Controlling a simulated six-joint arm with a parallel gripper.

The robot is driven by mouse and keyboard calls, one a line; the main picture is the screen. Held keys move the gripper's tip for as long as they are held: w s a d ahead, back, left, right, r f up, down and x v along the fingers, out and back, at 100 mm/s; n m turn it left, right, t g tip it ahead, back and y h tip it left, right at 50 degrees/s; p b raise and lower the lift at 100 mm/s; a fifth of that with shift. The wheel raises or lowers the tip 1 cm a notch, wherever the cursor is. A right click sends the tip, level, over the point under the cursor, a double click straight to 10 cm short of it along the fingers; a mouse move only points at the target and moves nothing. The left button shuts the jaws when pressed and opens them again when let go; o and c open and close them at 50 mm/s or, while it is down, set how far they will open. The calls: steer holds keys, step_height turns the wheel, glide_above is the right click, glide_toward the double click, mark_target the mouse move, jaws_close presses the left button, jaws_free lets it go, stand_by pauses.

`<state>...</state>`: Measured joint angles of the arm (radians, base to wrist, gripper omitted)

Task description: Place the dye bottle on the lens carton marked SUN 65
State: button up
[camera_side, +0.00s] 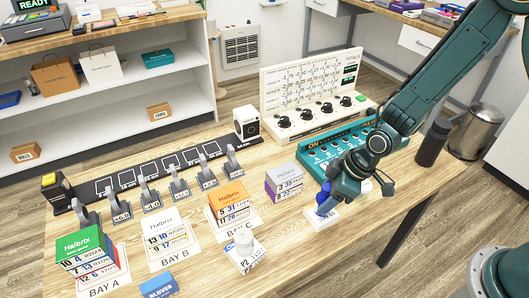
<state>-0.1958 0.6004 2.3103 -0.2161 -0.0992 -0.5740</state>
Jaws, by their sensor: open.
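A small blue bottle (323,198), which looks like the dye bottle, stands on or just behind a small white block (319,218) with print too small to read. My gripper (350,195) is open and pointed down at the right of the bottle, partly overlapping it; I cannot tell whether a finger touches it. Lens cartons are stacked at several spots: green-topped in BAY A (84,246), white in BAY B (168,234), orange-topped in BAY C (229,199), and grey-purple (285,181) left of my gripper. I cannot read SUN 65 on any of them.
A white bottle-like thing (244,241) stands on a white label or carton at the front. A blue GLOVES box (158,286) lies at the front edge. Trial-lens clamps (180,186), a teal keyed panel (330,148) and a dark cylinder (433,143) stand behind. The right front tabletop is clear.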

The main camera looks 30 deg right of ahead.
steer(key=v, duration=1)
steer(key=shift+r, duration=0.35)
steer(key=shift+s+d, duration=0.15)
stand_by(0.3)
steer(key=s+d+r+m+t+h, duration=0.1)
steer(key=s+d+r+m, duration=0.3)
steer(key=s+r, duration=0.4)
steer(key=s+d+r+m+t+h, duration=0.1)
steer(key=s+d+r+m+h, duration=0.1)
steer(key=s+d+r+m, duration=0.3)
steer(key=s+d+r, duration=0.1)
steer(key=s+r, duration=0.3)
steer(key=r, duration=0.1)
